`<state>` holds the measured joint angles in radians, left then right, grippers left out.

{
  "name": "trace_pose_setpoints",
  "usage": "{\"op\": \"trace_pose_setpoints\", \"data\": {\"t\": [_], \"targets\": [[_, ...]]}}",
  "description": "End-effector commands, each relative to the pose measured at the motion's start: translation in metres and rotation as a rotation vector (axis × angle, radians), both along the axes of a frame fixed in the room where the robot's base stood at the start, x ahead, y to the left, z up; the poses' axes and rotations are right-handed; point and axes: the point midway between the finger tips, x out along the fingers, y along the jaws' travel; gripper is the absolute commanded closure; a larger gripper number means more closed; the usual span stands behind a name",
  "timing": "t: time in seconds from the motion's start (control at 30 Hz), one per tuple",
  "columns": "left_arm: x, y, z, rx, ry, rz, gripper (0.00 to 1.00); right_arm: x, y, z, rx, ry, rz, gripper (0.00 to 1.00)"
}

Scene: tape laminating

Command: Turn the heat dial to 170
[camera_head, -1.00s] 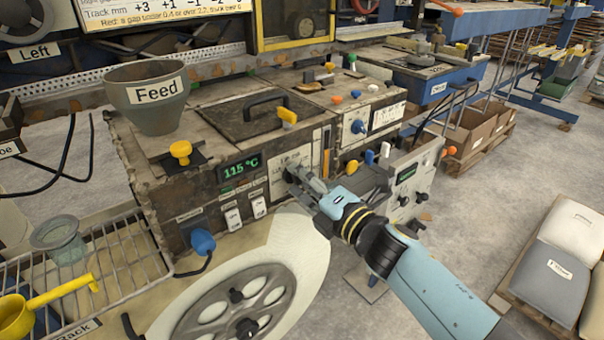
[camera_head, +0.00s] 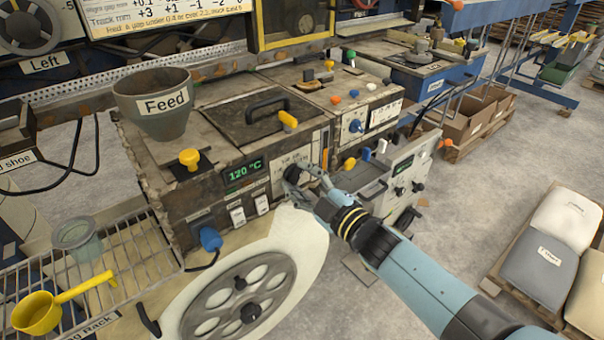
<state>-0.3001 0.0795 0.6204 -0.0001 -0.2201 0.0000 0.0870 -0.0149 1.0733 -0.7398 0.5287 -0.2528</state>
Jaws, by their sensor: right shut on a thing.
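The heat unit (camera_head: 205,195) is a worn metal box. Its green display (camera_head: 243,171) reads 120 °C. A pale printed panel (camera_head: 285,165) sits right of the display, with the dark heat dial (camera_head: 292,174) on it. My right gripper (camera_head: 300,174) is at the panel, shut on the dial, which its fingers partly cover. My left gripper is not in view.
A grey Feed hopper (camera_head: 154,115) stands on top of the unit. A blue knob (camera_head: 210,239) and white switches (camera_head: 237,214) are on its front. A large spoked wheel (camera_head: 232,300) is below, and a wire rack (camera_head: 140,245) with a yellow ladle (camera_head: 38,312) is at left.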

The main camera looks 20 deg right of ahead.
Motion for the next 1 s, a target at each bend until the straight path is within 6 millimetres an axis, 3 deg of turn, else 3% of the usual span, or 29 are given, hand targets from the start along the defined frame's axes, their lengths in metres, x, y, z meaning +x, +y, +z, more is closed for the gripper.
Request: {"op": "trace_pose_setpoints", "data": {"t": [0.43,1.0], "targets": [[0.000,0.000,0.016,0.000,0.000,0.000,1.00,-0.001,0.000,-0.001,0.282,0.106,-0.001,0.95],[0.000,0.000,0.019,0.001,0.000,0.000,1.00,-0.001,0.000,-0.002,0.359,0.135,-0.002,0.95]]}}
